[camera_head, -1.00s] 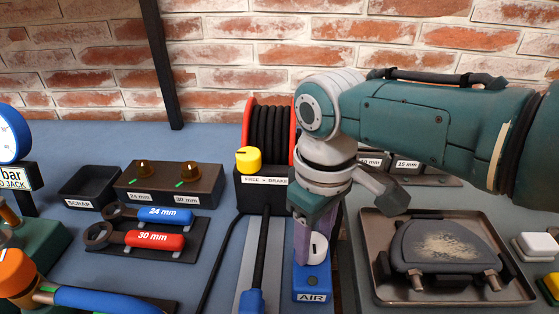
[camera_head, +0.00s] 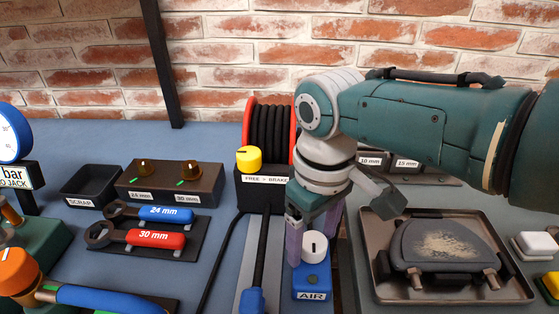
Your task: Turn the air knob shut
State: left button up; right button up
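The air knob (camera_head: 314,248) is a white round knob on a blue block (camera_head: 312,280) labelled AIR, low in the middle of the head view. A short dark mark shows on the knob. My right gripper (camera_head: 314,250) is open, pointing down over the block. One purple finger shows at the left of the knob and the other at its right and farther back. A gap shows at the right; whether the left finger touches the knob I cannot tell. My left gripper is not in view.
A black hose reel (camera_head: 270,135) with a yellow knob (camera_head: 248,159) stands behind. A metal tray (camera_head: 372,225) with a dark worn pad (camera_head: 440,248) lies at right. The blue wrench (camera_head: 165,215) and red wrench (camera_head: 155,239) lie at left. A black hose (camera_head: 262,235) runs close left of the block.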

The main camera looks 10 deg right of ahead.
aim_at(313, 242)
jog(key=shift+r+p, duration=0.3)
jog(key=shift+r, duration=0.1)
notch_tip(313, 242, up, 9)
jog(key=p, duration=0.4)
